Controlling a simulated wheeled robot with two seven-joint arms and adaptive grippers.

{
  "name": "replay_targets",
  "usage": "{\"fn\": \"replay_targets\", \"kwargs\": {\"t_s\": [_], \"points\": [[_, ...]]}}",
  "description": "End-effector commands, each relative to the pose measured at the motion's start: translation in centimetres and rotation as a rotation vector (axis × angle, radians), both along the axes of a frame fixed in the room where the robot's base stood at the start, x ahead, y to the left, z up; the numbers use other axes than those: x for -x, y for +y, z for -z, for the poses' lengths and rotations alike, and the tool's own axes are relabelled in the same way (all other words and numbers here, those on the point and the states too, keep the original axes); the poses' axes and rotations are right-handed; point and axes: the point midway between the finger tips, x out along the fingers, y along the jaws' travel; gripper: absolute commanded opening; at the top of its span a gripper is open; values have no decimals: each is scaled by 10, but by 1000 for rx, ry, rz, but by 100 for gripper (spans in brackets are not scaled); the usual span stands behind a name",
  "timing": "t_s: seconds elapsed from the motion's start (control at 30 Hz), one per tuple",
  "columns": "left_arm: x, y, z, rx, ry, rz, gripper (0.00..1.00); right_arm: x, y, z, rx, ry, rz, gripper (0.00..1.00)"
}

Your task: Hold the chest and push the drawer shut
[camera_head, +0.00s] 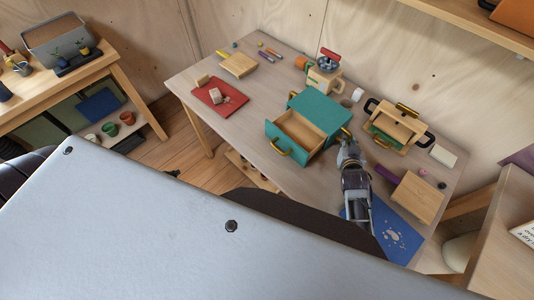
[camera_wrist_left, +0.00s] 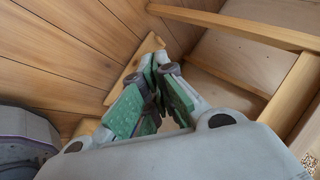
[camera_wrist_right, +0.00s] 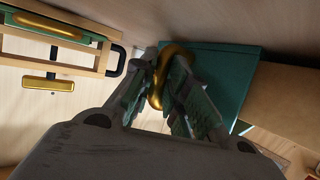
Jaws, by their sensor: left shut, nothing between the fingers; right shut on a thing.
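The teal chest (camera_head: 320,110) stands on the table with its drawer (camera_head: 297,133) pulled out toward the lower left. The drawer is wooden inside, looks empty, and has a gold handle (camera_head: 280,147) on its teal front. My right gripper (camera_head: 346,138) is at the chest's right side. In the right wrist view it is shut on a gold side handle (camera_wrist_right: 163,78), close against the teal chest wall (camera_wrist_right: 228,72). My left gripper (camera_wrist_left: 158,95) is shut and empty in the left wrist view, above the floor near wooden beams. In the head view it is hidden.
A red board (camera_head: 219,97) with blocks lies left of the chest. A grinder (camera_head: 325,75) stands behind it. A wooden box with black handles (camera_head: 396,127), a wooden board (camera_head: 417,196) and a blue mat (camera_head: 400,235) are to the right. The table's front-left edge is clear.

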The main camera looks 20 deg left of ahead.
Motion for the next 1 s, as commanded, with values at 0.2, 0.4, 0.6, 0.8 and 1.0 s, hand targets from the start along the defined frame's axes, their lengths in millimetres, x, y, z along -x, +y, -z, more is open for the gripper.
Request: {"fn": "replay_targets", "kwargs": {"t_s": [0.2,0.4,0.6,0.8,1.0], "points": [[-68,-37,-61,-11,-149,231,0,0,0,0,0,0,0,0],[-114,-88,-118,-13,-287,457,0,0,0,0,0,0,0,0],[-141,-150,-173,-6,-421,688,0,0,0,0,0,0,0,0],[-145,-209,-217,8,-540,902,0,0,0,0,0,0,0,0],[-134,-261,-252,24,-642,1102,0,0,0,0,0,0,0,0]]}}
